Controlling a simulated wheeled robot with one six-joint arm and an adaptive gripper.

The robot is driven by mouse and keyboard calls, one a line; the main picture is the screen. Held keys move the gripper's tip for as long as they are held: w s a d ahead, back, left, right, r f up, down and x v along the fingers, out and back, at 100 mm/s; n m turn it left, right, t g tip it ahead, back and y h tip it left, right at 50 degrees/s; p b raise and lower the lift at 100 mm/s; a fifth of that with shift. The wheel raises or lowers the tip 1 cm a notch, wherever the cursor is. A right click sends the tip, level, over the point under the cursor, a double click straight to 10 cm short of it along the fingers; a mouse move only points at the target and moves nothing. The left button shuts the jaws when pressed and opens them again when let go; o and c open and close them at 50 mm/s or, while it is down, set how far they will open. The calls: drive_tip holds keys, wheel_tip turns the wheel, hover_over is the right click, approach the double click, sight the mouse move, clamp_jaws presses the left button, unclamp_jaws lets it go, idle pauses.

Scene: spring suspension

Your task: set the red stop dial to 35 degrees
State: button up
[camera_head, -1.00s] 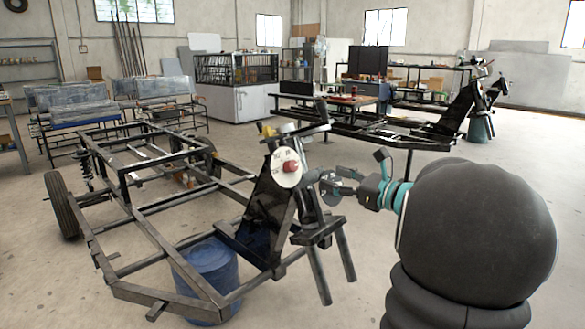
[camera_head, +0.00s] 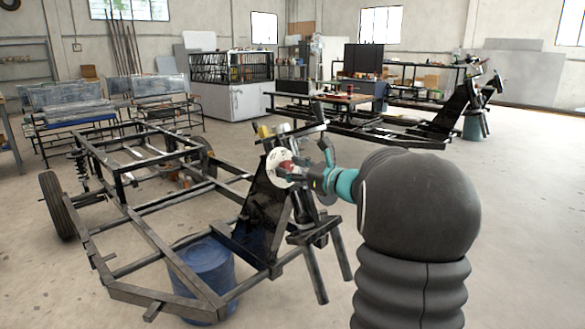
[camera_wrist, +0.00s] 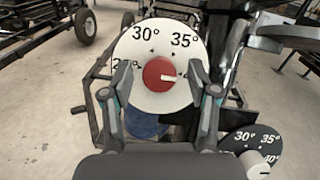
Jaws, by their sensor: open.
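The red stop dial (camera_wrist: 158,76) is a round red knob with a white pointer mark, at the centre of a white scale plate (camera_wrist: 151,96). In the wrist view the plate shows 30° at upper left and 35° at upper right, with part of another number at left. The white mark points right, below the 35° label. My gripper (camera_wrist: 163,82) is open, with one finger on each side of the red knob; I cannot tell whether they touch it. In the head view my gripper (camera_head: 296,172) is at the dial (camera_head: 285,167) and partly covers the plate.
A second dial with a dark plate (camera_wrist: 238,143) and a white knob sits at lower right in the wrist view. The black frame (camera_head: 130,212) and a blue drum (camera_head: 203,275) stand around and below. Open floor lies at right.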

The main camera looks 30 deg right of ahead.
clamp_jaws()
drive_tip(key=shift+n+b, duration=0.3)
drive_tip(key=shift+d+f+n+g+y+b, duration=0.1)
drive_tip(key=shift+n+g+y+b, duration=0.45)
drive_tip(key=shift+n, duration=0.65)
drive_tip(key=n+g+y+b, duration=0.1)
drive_tip(key=n, duration=0.2)
drive_tip(key=shift+w, duration=0.1)
drive_tip(key=n, duration=0.2)
drive_tip(key=n+g+y+b, duration=0.1)
drive_tip(key=n, duration=0.1)
drive_tip(key=shift+r+g, duration=0.2)
drive_tip(key=shift+g, duration=0.05)
drive_tip(key=shift+r+n+g, duration=0.1)
drive_tip(key=shift+n+g, duration=0.6)
drive_tip(key=shift+n, duration=1.3)
